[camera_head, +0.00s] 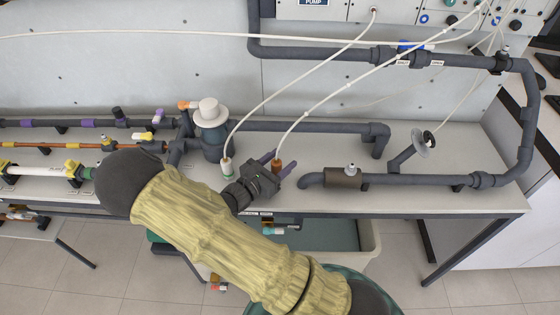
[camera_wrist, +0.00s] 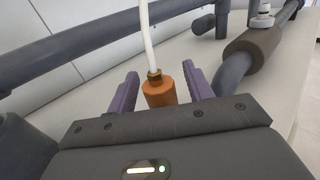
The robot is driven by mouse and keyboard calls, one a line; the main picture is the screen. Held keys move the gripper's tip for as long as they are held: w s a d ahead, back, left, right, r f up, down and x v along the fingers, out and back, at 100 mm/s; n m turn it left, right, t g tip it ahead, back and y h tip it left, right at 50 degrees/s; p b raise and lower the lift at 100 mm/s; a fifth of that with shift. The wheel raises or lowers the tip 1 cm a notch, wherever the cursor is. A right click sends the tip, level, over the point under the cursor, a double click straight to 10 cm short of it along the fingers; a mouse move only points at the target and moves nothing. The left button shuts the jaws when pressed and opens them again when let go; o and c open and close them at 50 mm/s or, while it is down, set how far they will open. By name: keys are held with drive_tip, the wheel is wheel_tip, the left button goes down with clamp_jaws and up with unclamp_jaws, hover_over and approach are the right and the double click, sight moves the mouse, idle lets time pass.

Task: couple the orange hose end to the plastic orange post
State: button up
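An orange cylindrical hose end (camera_head: 278,166) with a brass collar and a white hose rising from its top is near the front of the bench. It also shows in the wrist view (camera_wrist: 160,94), upright or nearly so. My gripper (camera_head: 279,160) is open, its two purple fingers on either side of the orange cylinder. In the wrist view my gripper (camera_wrist: 160,76) shows a visible gap between the cylinder and each finger. The cylinder's lower part is hidden by the gripper body.
A second white hose ends in a white-green cylinder (camera_head: 228,169) to the left. A dark pipe (camera_head: 420,179) with a brown collar (camera_head: 345,178) lies to the right. A white-capped fitting (camera_head: 210,113) stands behind left. Another pipe (camera_head: 300,127) runs behind.

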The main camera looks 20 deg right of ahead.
drive_tip(key=v, duration=1.7)
drive_tip(key=shift+a, duration=0.15)
drive_tip(key=shift+s, duration=0.15)
